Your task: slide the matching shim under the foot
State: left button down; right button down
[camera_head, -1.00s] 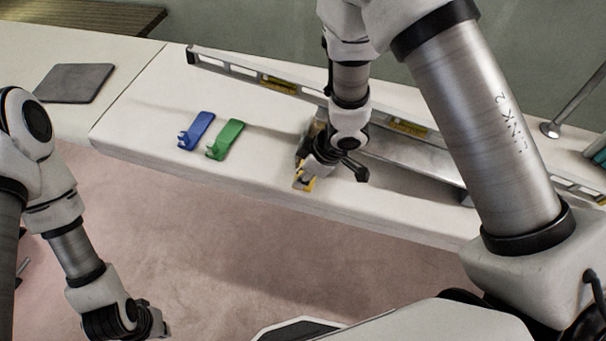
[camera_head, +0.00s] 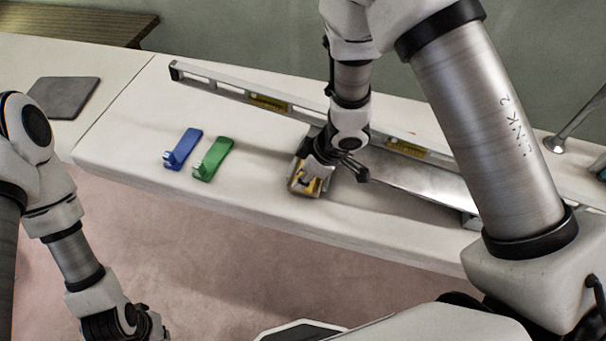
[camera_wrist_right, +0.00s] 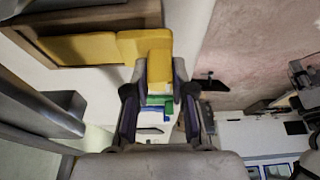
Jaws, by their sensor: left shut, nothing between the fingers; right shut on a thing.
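A yellow shim (camera_wrist_right: 95,47) is held between the fingers of my right gripper (camera_wrist_right: 160,85). Its far part lies along a brown block-like piece (camera_wrist_right: 60,22) in the right wrist view; I cannot tell whether it is under it. In the head view my right gripper (camera_head: 318,172) is low over the bench near its front edge, with some yellow showing (camera_head: 309,184). A blue shim (camera_head: 183,148) and a green shim (camera_head: 213,158) lie side by side to the left. My left gripper (camera_head: 150,326) is shut and empty, low at the lower left, away from the bench.
A long spirit level (camera_head: 225,85) lies along the back of the white bench (camera_head: 120,130). A grey metal bar (camera_head: 420,180) extends right of my right gripper. A dark flat pad (camera_head: 65,96) lies at the far left. Bench left of the shims is clear.

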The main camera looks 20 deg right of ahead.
jog(key=shift+w+d, duration=0.2)
jog(key=c, duration=0.9)
grip_release()
jog(key=shift+r, duration=0.1)
